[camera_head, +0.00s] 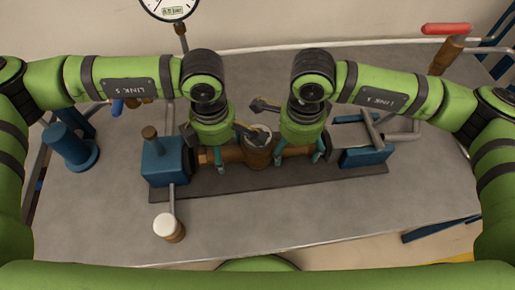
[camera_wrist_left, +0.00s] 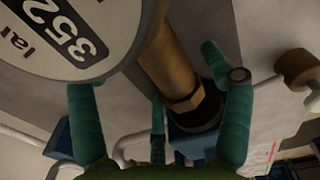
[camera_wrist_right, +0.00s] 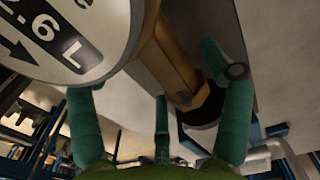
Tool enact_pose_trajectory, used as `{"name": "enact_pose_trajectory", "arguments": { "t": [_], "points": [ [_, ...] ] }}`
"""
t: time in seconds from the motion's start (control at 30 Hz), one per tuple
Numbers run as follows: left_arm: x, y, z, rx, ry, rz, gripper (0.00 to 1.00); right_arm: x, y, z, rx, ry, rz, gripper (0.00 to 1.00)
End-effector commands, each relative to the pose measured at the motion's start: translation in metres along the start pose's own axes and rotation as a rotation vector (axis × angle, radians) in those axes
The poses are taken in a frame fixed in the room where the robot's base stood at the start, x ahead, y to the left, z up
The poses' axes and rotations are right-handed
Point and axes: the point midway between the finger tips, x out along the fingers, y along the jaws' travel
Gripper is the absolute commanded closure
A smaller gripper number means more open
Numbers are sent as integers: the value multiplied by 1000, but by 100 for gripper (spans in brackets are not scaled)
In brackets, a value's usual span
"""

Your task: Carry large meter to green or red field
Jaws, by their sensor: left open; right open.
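The large meter (camera_head: 258,150) is brass with a round dial and sits in the middle of the bench line, with brass pipe ends on both sides. Its dial (camera_wrist_left: 68,35) fills the upper left of the left wrist view, and it also shows in the right wrist view (camera_wrist_right: 65,35). My left gripper (camera_head: 207,160) is open at the meter's left pipe end. My right gripper (camera_head: 306,160) is open at its right pipe end. In both wrist views brass shows between the spread fingers; contact cannot be told. No green or red field is visible.
A blue clamp block (camera_head: 163,163) stands left of the meter and another (camera_head: 366,155) right. A white-topped knob (camera_head: 167,227) stands in front, a blue post (camera_head: 72,147) at left. A red-handled valve (camera_head: 447,30) is at back right.

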Motion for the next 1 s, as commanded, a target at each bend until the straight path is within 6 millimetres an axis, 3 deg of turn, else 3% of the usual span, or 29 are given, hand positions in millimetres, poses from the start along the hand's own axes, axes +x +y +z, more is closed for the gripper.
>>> {"name": "enact_pose_trajectory", "arguments": {
  "t": [0.2, 0.5, 0.57, 0.7, 1.0],
  "points": [
    [19, 0, 0, 0, -1, 0, 21, 19, 0, 0, 2, 0, -1, 21],
    [21, 0, 0, 0, -1, 1, 21, 21, -1, 0, 1, -1, -2, 21],
    [21, 0, 0, 0, -1, 1, 41, 21, -1, 0, 1, -1, -2, 41],
    [21, 0, 0, 0, -1, 1, 97, 21, 0, 0, 0, -1, -1, 97],
    [19, 2, 1, -3, -4, 5, 100, 19, 0, 1, -3, -3, -1, 100]
  ]
}}
